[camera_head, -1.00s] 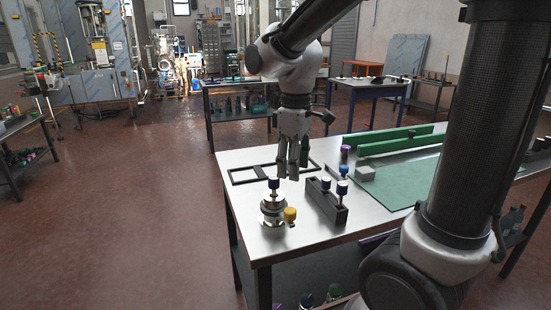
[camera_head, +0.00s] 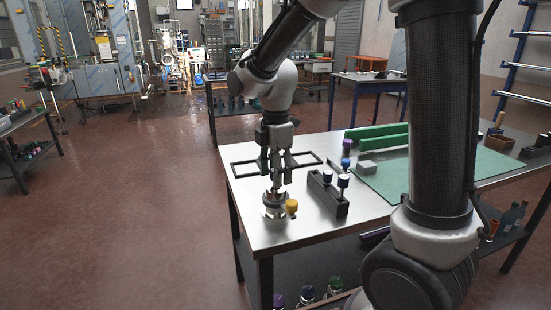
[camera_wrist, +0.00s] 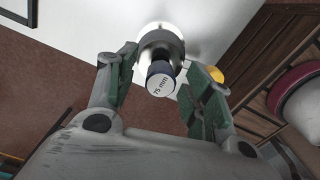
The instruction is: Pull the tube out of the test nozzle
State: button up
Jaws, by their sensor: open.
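The test nozzle (camera_head: 273,207) is a round metal fixture near the left front of the steel table, with a yellow knob (camera_head: 291,207) at its right side. In the wrist view a tube (camera_wrist: 160,80) with a dark rim and a white end marked "75 mm" stands in the nozzle (camera_wrist: 162,42). My gripper (camera_head: 276,184) points down directly over the nozzle and hides the tube's top in the head view. In the wrist view my gripper (camera_wrist: 160,78) is open, with one green-padded finger on each side of the tube. Gaps show between the fingers and the tube.
A dark rack (camera_head: 327,197) with blue-capped tubes stands just right of the nozzle. A black frame (camera_head: 243,170) lies flat behind. The table's front-left corner is bare.

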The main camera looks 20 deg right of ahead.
jog(key=shift+f, duration=0.45)
grip_shut()
jog(key=shift+r, duration=1.1)
dwell(0.5)
notch_tip(320, 180, up, 9)
dwell(1.8)
jog(key=shift+r, duration=0.1)
